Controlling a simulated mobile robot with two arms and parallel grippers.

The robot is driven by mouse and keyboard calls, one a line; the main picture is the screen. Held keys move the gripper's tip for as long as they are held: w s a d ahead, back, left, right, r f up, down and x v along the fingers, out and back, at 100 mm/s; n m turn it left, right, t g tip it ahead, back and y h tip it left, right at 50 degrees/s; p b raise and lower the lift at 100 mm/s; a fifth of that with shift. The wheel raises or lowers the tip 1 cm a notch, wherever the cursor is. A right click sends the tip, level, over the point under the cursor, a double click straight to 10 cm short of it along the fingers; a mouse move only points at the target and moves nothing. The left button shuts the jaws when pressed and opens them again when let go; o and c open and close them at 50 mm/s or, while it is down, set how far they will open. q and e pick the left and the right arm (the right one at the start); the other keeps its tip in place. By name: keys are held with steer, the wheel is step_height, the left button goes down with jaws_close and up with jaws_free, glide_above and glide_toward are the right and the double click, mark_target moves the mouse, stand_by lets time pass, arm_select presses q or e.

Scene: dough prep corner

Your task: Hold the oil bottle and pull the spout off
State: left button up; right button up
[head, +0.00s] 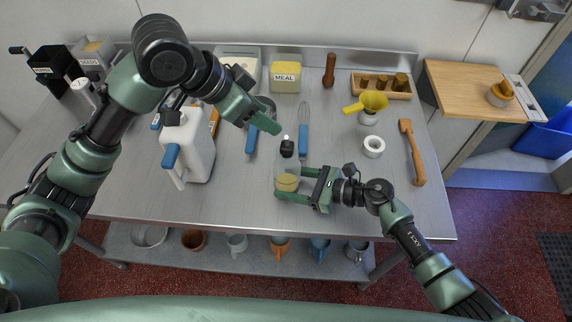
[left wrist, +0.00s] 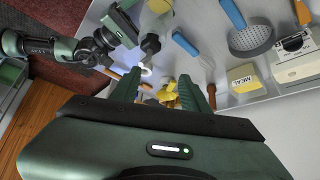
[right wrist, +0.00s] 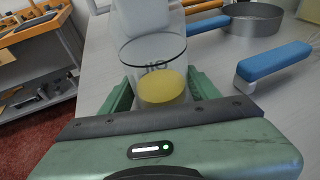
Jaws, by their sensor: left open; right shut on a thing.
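The oil bottle (head: 287,181) is clear glass with yellow oil in its lower part. It stands near the table's front, and its lettering shows in the right wrist view (right wrist: 160,88). A dark spout (head: 287,148) sits on its top; it also shows in the left wrist view (left wrist: 150,44). My right gripper (head: 279,181) is shut on the bottle's body from the right, one finger on each side. My left gripper (head: 264,114) is open and empty, above and behind the spout, apart from it. Whether the bottle touches the table is unclear.
A white jug (head: 196,145) with a blue handle stands left of the bottle. A sieve (left wrist: 252,38) and a whisk (head: 304,117) lie behind it. The front left of the table is clear.

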arm_select(q)
steer(key=shift+m, duration=0.5)
steer(key=shift+w+d+f, duration=0.2)
steer(key=shift+d+f, duration=1)
steer(key=shift+f, duration=0.2)
steer(key=shift+w+d+f, duration=0.15)
steer(key=shift+d+f, duration=1.05)
steer(key=shift+f, duration=0.15)
steer(key=shift+c, duration=0.4)
steer(key=c, duration=0.8)
jaws_close()
steer(key=shift+r, duration=0.15)
steer(key=shift+r, duration=0.65)
steer(key=shift+r, duration=0.25)
step_height(320, 180, up, 9)
steer(key=shift+r, duration=0.2)
